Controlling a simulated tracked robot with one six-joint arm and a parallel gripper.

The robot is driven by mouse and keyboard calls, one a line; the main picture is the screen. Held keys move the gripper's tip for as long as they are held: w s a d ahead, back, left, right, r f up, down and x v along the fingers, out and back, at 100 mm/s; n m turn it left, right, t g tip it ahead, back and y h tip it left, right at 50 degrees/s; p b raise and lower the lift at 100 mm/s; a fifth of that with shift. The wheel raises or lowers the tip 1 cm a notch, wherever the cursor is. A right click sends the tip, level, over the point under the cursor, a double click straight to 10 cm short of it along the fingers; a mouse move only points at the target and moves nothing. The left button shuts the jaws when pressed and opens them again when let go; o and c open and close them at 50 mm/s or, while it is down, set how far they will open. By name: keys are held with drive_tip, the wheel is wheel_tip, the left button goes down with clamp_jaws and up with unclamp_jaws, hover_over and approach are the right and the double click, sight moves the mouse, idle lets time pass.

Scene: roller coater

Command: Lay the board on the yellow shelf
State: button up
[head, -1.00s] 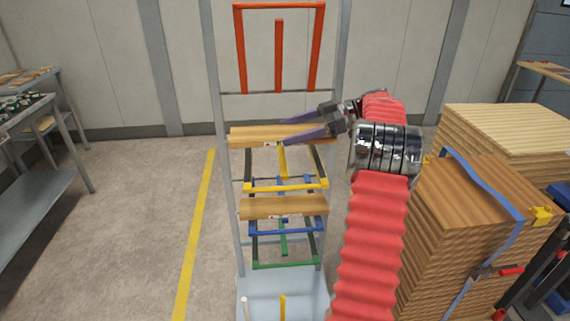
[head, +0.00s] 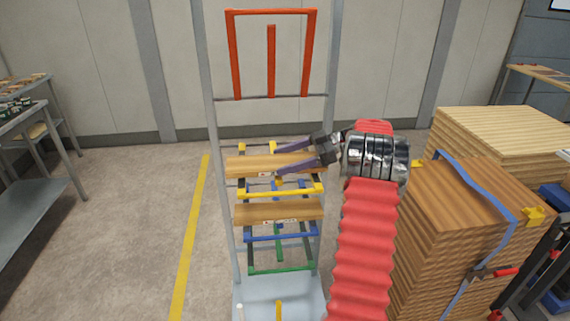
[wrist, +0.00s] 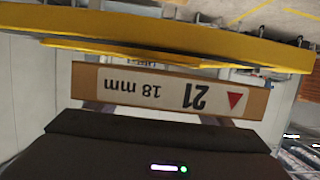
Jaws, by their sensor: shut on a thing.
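My gripper (head: 279,162) is shut on the right part of a brown wooden board (head: 246,165), which lies roughly level. The yellow shelf (head: 300,190) is a set of bars on the rack; its front bar shows just below and in front of the board, and its rear bars show behind it. In the wrist view the board's edge (wrist: 150,84) carries a label reading "21" and "18 mm", upside down, and the yellow front bar (wrist: 180,38) crosses close to it. I cannot tell whether the board touches the shelf.
Another labelled board (head: 255,213) rests below, just above the blue shelf (head: 255,238). A green shelf (head: 265,269) is lower. The red shelf (head: 271,60) stands folded up above. Strapped wood stacks (head: 450,220) stand at right. A metal table (head: 40,200) is at left.

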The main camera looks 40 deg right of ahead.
drive_tip(key=shift+f, duration=0.55)
drive_tip(key=shift+f, duration=0.15)
drive_tip(key=o, duration=1.3)
drive_tip(key=shift+d, duration=0.1)
drive_tip(key=v, duration=1.2)
drive_tip(key=shift+a+r, duration=0.2)
drive_tip(key=shift+r, duration=0.05)
